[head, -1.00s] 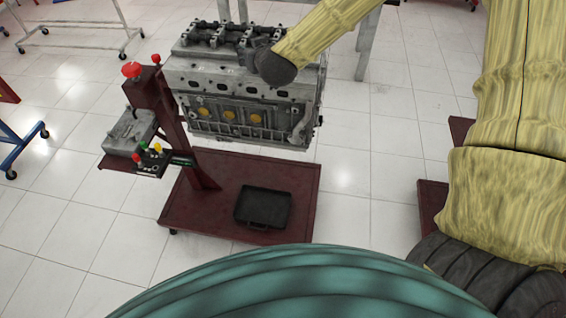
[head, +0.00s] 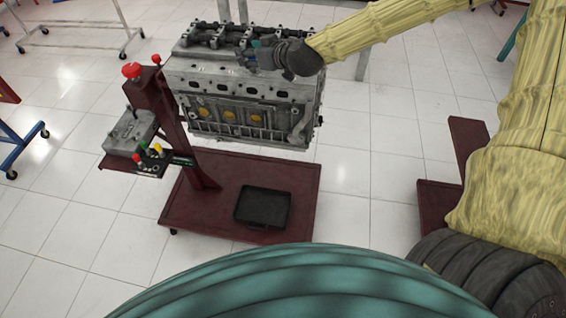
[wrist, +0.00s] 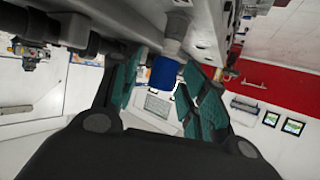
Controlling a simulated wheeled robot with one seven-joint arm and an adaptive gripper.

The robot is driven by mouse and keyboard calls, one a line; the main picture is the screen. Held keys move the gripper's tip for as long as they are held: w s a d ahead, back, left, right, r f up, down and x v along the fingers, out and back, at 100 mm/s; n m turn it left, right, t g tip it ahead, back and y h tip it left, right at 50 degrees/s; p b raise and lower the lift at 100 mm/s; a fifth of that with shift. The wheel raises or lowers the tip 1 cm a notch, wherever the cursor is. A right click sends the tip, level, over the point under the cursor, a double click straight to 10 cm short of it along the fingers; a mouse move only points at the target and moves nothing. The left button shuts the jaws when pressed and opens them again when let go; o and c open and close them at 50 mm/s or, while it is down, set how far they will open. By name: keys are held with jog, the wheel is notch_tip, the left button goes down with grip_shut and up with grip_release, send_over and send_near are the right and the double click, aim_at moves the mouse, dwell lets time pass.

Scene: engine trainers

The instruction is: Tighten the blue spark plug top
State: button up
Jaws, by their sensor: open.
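The blue spark plug top (wrist: 163,73) shows in the wrist view between the teal finger pads of my gripper (wrist: 158,92), toward their far end. The pads stand apart on either side of it, and I see no clear contact. A grey cylindrical part joins the blue top to the engine. In the head view my gripper (head: 255,56) is at the top front edge of the grey engine block (head: 240,90), with its fingers pointing left. A small blue patch (head: 257,44) shows by the fingers there; I cannot tell whether it is the plug top or a pad.
The engine is held on a dark red stand (head: 165,115) with a wheeled base (head: 220,190). A black tray (head: 263,207) lies on that base.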

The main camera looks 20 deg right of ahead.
jog(key=shift+n+y, duration=0.3)
jog(key=shift+b+v, duration=1.45)
jog(key=shift+v, duration=3.95)
jog(key=s+a+f+m+g+h+b, duration=0.1)
jog(key=s+f+g, duration=0.2)
jog(key=f, duration=1.2)
jog(key=s+a+f+m+g+h+b, duration=0.1)
jog(key=s+a+f+g, duration=0.1)
jog(key=s+f, duration=0.7)
jog(key=shift+s+a+f+m+g, duration=0.35)
jog(key=shift+f+g, duration=0.35)
jog(key=shift+f, duration=2.25)
jog(key=shift+d, duration=0.1)
jog(key=s+f+m+g+h+b, duration=0.1)
jog(key=s+f+g, duration=0.2)
jog(key=s+f, duration=0.8)
jog(key=s+f+m+g+h+b, duration=0.1)
jog(key=s+f+g+h+b, duration=0.1)
jog(key=s+f, duration=0.9)
jog(key=s+g, duration=0.1)
jog(key=s, duration=0.3)
jog(key=shift+s, duration=0.2)
